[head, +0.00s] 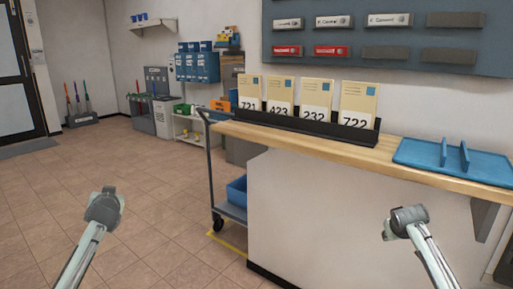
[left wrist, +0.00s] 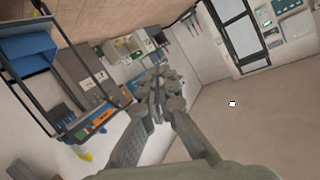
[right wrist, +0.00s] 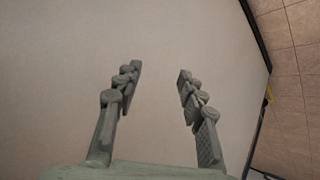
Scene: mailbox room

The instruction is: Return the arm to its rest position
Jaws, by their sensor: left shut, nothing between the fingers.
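My left gripper (left wrist: 160,80) shows in the left wrist view with its two grey fingers together at the tips and nothing between them. My right gripper (right wrist: 158,75) shows in the right wrist view with its fingers spread wide and nothing between them. A plain pale surface lies behind it. In the head view my left arm (head: 86,250) rises at the lower left over the tiled floor. My right arm (head: 432,255) rises at the lower right in front of the white counter front. I cannot make out the fingers of either gripper in the head view.
A wooden counter (head: 400,168) crosses the right side. It bears a black rack (head: 300,126) of numbered envelopes and a blue tray (head: 410,152). A cart (head: 213,172) with a blue bin (head: 237,190) stands at its left end. The tiled floor (head: 150,215) at left is open.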

